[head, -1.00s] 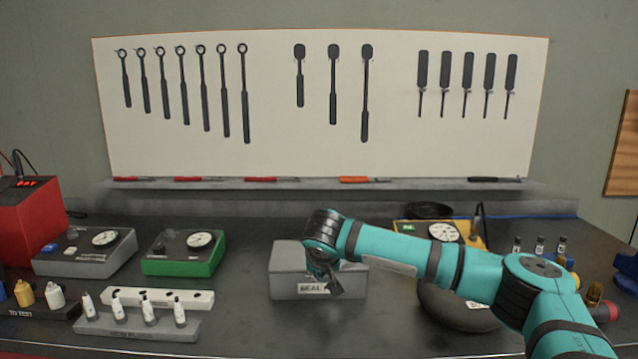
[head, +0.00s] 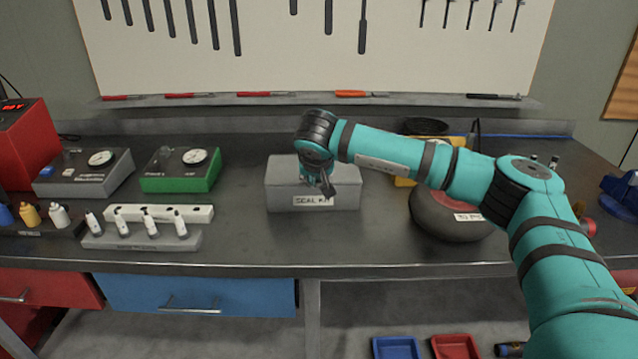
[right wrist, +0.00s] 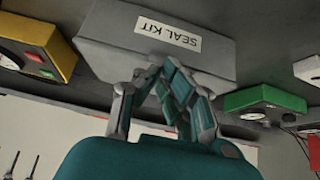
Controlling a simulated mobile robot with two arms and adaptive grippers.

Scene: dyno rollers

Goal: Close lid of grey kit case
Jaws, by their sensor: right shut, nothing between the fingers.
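The grey kit case (head: 284,185), labelled SEAL KIT, sits on the dark bench near the middle of the head view. Its top looks flat, with the lid down; my arm hides part of it. My right gripper (head: 327,190) is over the case, pointing down near the front label. In the right wrist view the case (right wrist: 105,45) appears upside down, and the gripper (right wrist: 155,74) is shut and empty close to it. I cannot tell whether the fingers touch the case. My left gripper is not in view.
A green gauge box (head: 180,180) and a white strip (head: 150,213) with small bottles stand to the left. A dark round object (head: 440,215) sits right of the case, under my arm. Blue (head: 397,348) and red (head: 455,347) bins are below the bench.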

